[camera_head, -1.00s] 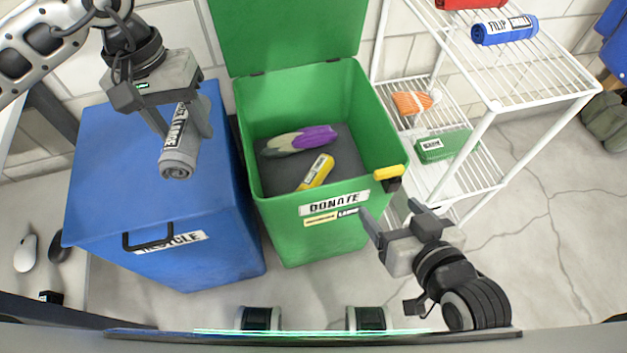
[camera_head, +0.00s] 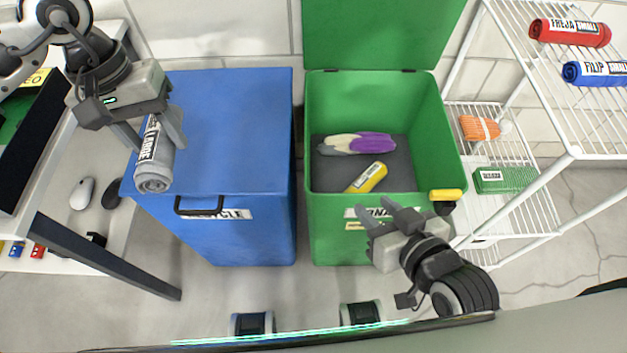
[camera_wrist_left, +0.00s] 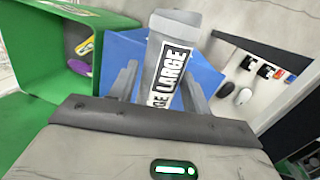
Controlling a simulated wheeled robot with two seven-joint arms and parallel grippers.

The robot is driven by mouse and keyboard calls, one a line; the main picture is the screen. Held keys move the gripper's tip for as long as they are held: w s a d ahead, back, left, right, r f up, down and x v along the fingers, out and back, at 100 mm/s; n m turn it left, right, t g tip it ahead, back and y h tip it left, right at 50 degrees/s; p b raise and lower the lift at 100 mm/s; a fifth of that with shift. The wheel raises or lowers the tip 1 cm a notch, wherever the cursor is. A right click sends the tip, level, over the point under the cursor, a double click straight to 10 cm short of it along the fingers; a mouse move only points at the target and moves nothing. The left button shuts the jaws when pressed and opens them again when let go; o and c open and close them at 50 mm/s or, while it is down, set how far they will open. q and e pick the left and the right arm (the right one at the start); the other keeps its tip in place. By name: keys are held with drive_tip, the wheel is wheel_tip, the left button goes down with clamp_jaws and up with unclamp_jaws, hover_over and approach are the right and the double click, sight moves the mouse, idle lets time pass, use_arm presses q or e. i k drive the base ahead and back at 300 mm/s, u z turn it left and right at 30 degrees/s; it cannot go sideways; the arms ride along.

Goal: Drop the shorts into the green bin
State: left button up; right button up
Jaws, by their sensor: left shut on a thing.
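My left gripper (camera_head: 150,132) is shut on a grey rolled bundle, the shorts (camera_head: 155,162), with a label reading LARGE. It holds them above the left part of the blue RECYCLE bin's lid. The shorts also show between the fingers in the left wrist view (camera_wrist_left: 172,62). The green bin (camera_head: 322,205), labelled DONATE, stands open to the right of the blue bin. My right gripper (camera_head: 384,215) is empty and its fingers are apart, in front of the green bin's front face.
The blue bin (camera_head: 235,120) is closed. Inside the green bin lie a purple and cream bundle (camera_head: 360,143) and a yellow roll (camera_head: 366,178). A white wire rack (camera_head: 520,215) with several rolls stands at the right. A desk with a mouse (camera_head: 82,193) is at the left.

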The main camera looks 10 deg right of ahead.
sight(317, 186)
drive_tip(key=u, duration=2)
drive_tip(key=k, duration=1.35)
drive_tip(key=z, duration=0.45)
drive_tip(key=i, duration=0.95)
drive_tip(key=z, duration=2.75)
